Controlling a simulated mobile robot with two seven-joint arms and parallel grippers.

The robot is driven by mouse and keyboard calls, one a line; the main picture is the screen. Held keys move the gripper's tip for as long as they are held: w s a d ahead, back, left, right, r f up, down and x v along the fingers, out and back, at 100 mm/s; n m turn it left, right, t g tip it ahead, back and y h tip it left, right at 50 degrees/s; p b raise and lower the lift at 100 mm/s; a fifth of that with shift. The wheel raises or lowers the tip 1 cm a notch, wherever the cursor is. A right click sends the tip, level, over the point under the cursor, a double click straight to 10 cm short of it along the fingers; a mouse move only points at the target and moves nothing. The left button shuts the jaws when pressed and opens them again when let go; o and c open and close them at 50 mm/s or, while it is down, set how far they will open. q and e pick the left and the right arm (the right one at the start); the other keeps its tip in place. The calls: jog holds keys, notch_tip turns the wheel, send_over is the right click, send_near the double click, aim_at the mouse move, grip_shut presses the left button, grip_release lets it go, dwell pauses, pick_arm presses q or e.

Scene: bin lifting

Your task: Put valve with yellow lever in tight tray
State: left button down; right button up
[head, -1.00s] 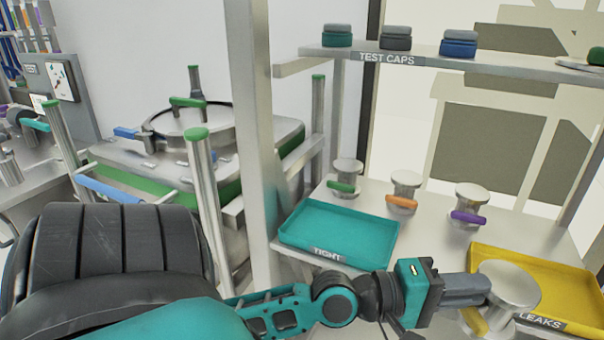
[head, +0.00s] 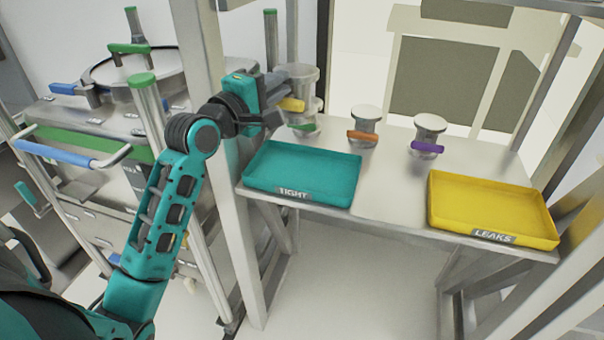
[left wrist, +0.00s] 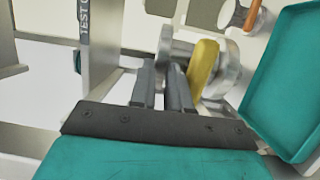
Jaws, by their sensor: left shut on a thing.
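The valve with the yellow lever is a silver body (head: 300,75) with a yellow handle (head: 291,105). My left gripper (head: 275,97) is shut on it and holds it up, roughly upright, above the back left of the teal TIGHT tray (head: 300,183). The tray is empty and lies on the table. In the left wrist view the fingers (left wrist: 165,88) meet the silver valve body, with the yellow lever (left wrist: 203,68) beside them; the teal tray (left wrist: 287,85) is at the right. My right gripper is not in view.
A green-lever valve (head: 304,127) stands behind the TIGHT tray, partly hidden by the held valve. An orange-lever valve (head: 363,135) and a purple-lever valve (head: 427,146) stand right of it. The yellow LEAKS tray (head: 492,210) is empty. A metal post (head: 207,95) rises left of the table.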

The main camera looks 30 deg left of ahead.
pick_arm(q)
jog(key=a, duration=0.1)
jog(key=a+r+n+y, duration=0.1)
jog(key=a+r+y, duration=0.1)
jog(key=shift+w+a+r, duration=0.15)
jog(key=shift+w+a, duration=0.2)
jog(key=shift+a, duration=0.05)
jog(key=shift+n+y, duration=0.3)
jog(key=f, duration=0.6)
jog(key=f+b, duration=0.1)
jog(key=f, duration=0.6)
jog(key=a+f+b, duration=0.1)
jog(key=f, duration=0.5)
jog(key=shift+w+f, duration=0.1)
jog(key=shift+f, duration=0.2)
jog(key=c, duration=1.4)
grip_release()
jog(key=shift+f, duration=0.3)
jog(key=o, duration=0.3)
